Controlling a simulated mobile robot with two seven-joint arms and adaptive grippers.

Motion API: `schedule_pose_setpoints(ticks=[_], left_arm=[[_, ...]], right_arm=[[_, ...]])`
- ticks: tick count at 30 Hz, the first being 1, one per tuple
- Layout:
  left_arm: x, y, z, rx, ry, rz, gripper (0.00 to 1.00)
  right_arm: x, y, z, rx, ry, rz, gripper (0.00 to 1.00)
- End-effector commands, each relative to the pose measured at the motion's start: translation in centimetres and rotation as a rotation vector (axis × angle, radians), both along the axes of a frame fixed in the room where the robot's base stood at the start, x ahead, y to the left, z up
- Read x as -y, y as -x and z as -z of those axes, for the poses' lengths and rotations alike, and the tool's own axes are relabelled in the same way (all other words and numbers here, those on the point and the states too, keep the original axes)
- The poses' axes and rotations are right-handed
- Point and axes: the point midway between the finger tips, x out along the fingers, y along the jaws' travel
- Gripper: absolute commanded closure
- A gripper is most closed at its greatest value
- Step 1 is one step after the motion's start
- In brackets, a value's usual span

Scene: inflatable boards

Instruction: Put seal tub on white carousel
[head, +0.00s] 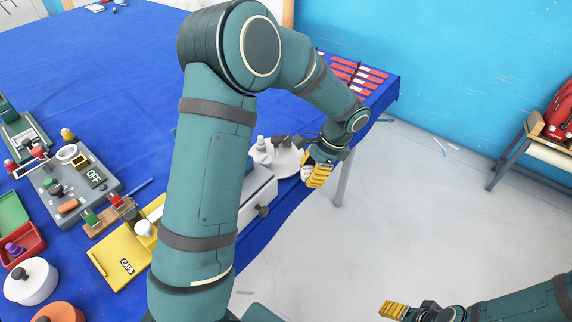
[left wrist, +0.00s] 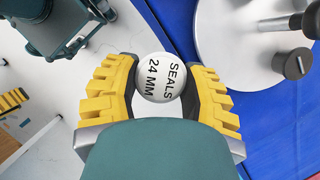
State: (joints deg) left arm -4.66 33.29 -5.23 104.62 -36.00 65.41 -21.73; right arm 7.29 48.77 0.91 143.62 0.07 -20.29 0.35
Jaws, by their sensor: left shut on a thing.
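The seal tub (left wrist: 161,78) is a small round white tub with "SEALS 24 MM" on its top. My left gripper (left wrist: 160,88) is shut on it, a yellow finger on each side. In the head view my left gripper (head: 318,174) is just right of the white carousel, by the table's edge; the tub is hidden there. The white carousel (head: 287,162) is a round white disc with a dark knob and a small white bottle-like piece on it. It also shows at the upper right of the left wrist view (left wrist: 228,42). My right gripper (head: 392,310) is low, over the floor; its opening is unclear.
A blue-covered table (head: 130,50) fills the left. A white drawer box (head: 258,195) is beside the carousel, partly behind my left arm. A yellow caps tray (head: 115,263) and a grey switch panel (head: 80,190) lie at left. Red strips (head: 358,75) lie at the far corner.

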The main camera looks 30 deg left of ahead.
Motion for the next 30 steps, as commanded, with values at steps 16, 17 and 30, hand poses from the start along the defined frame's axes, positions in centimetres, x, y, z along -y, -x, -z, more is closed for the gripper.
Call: schedule_pose_setpoints(ticks=[16, 17, 30], left_arm=[[-7.1, -3.0, -7.5, -0.003, 0.007, 0.783, 0.9], [-7.1, -3.0, -7.5, -0.004, 0.007, 0.793, 0.9], [-7.1, -3.1, -2.2, -0.005, 0.008, 0.801, 0.9]], right_arm=[[0.0, 0.3, 0.8, -0.006, -0.001, -0.004, 0.36], [0.0, 0.3, 0.8, -0.007, -0.002, -0.005, 0.36], [-0.1, 0.4, 2.2, -0.008, -0.002, -0.007, 0.36]])
